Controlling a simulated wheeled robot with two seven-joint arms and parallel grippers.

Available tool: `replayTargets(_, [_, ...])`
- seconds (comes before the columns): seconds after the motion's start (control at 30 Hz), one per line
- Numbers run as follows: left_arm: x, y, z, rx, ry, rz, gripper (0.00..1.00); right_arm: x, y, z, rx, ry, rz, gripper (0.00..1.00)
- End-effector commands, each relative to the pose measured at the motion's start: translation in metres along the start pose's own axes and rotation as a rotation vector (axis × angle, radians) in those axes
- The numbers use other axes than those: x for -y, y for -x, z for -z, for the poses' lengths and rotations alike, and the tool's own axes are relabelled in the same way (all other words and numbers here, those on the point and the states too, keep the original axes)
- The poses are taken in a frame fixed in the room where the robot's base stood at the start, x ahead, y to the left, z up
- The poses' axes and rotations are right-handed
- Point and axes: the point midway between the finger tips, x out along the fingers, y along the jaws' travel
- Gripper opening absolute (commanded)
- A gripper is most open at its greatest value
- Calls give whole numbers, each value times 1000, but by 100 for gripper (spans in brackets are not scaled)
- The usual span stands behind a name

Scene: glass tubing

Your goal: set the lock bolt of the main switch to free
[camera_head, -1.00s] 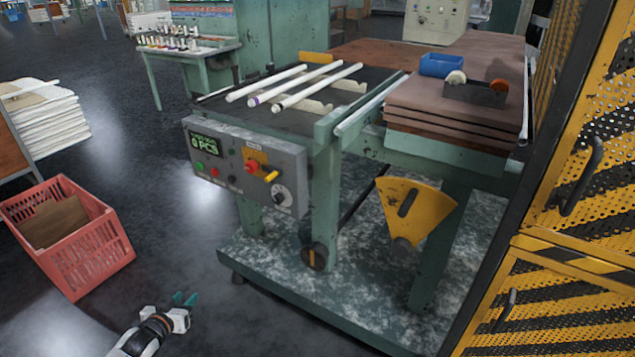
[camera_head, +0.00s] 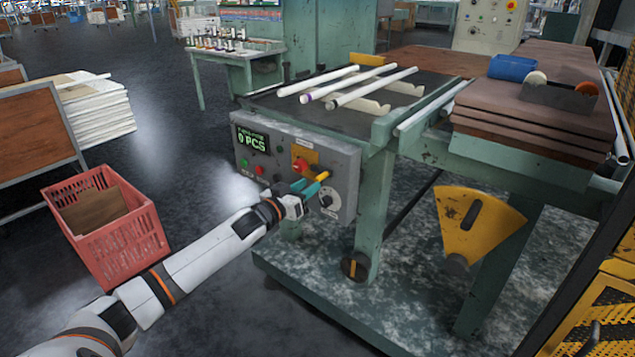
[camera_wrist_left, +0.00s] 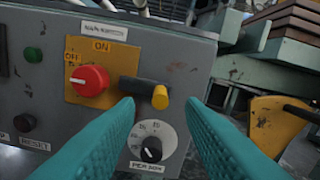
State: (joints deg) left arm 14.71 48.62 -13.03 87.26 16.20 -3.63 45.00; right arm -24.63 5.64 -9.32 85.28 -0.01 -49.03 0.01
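The main switch is a red rotary knob (camera_wrist_left: 90,81) on a yellow plate (camera_wrist_left: 104,57) marked ON and OFF; it also shows in the head view (camera_head: 300,166). To its right is the lock bolt, a dark bar with a yellow end (camera_wrist_left: 160,97); its yellow end shows in the head view (camera_head: 322,176). The bar lies about level, beside the knob. My left gripper (camera_wrist_left: 160,125) is open, its teal fingers on either side of the bolt's end in the wrist view, holding nothing. Contact cannot be told. My right gripper is out of view.
The grey control panel (camera_head: 347,160) carries a green display (camera_head: 252,139), small buttons and a dial (camera_wrist_left: 152,149) below the bolt. White glass tubes (camera_head: 372,87) lie above it. A red crate (camera_head: 150,235) stands on the floor at left, and a yellow quadrant plate (camera_head: 490,225) is at right.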

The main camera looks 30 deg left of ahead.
Motion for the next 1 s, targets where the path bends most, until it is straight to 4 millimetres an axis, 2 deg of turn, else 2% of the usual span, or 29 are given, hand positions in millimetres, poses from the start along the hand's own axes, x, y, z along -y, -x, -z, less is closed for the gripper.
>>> replayTargets(0.1, [0, -20, -2, 4, -1, 0, 36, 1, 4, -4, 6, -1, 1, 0])
replayTargets(0.3, [0, -40, 0, 1, 0, 0, 36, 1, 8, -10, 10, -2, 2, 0])
replayTargets(0.73, [0, -47, 0, -1, -1, 0, 36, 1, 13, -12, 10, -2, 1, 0])
replayTargets(0.93, [0, -47, 0, -1, -1, 0, 3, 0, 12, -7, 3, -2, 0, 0])
replayTargets(1.0, [0, -47, 0, 0, -1, 0, 0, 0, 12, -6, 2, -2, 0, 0])
